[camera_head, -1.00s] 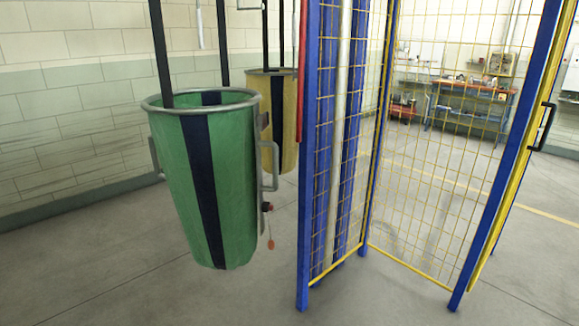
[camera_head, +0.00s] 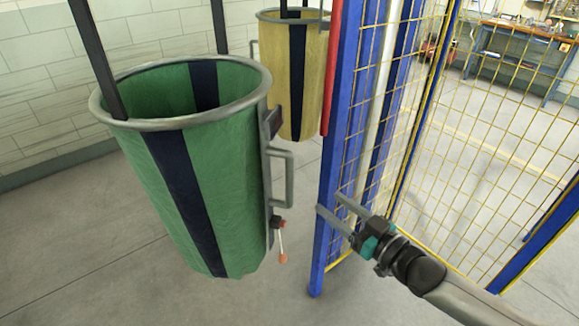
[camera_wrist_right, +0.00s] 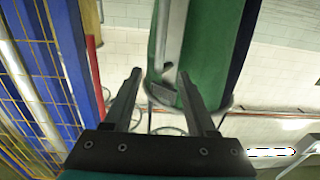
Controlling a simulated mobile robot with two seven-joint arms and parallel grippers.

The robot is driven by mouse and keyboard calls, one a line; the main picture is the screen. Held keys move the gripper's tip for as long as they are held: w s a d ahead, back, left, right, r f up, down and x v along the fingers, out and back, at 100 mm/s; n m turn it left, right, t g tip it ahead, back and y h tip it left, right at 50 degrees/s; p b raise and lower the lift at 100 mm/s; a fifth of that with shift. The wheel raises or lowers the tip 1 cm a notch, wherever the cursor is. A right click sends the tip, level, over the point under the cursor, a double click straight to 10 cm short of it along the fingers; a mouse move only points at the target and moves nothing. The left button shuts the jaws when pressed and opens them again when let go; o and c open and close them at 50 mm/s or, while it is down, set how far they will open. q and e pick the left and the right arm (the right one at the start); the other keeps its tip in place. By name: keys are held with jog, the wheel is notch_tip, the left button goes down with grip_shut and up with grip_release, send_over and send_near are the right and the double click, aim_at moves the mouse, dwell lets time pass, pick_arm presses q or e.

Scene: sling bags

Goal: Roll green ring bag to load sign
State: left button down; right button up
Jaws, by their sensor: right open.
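The green ring bag (camera_head: 215,190) hangs at the left of the head view, with a dark stripe and a grey metal ring (camera_head: 182,118) around its open top. A grey handle (camera_head: 282,178) sticks out from its right side, with a small red-tipped part (camera_head: 282,245) below it. My right gripper (camera_head: 328,203) is open and empty, to the right of the handle and apart from it. In the right wrist view the open fingers (camera_wrist_right: 160,95) point toward the green bag (camera_wrist_right: 207,55). My left gripper does not show. No load sign can be made out.
A yellow bag (camera_head: 295,85) hangs behind the green one. A blue-framed yellow mesh fence (camera_head: 345,130) with a red post (camera_head: 333,65) stands close to my right gripper. A workbench (camera_head: 525,50) is far back right. The floor (camera_head: 80,260) at front left is clear.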

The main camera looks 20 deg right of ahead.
aim_at(293, 173)
pick_arm(q)
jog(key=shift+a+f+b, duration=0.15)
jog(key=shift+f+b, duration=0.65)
jog(key=shift+b, duration=0.05)
pick_arm(e)
jog(key=x, duration=1.5)
jog(key=shift+a, duration=0.1)
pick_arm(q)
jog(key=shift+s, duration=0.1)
pick_arm(e)
grip_shut()
dwell(0.4)
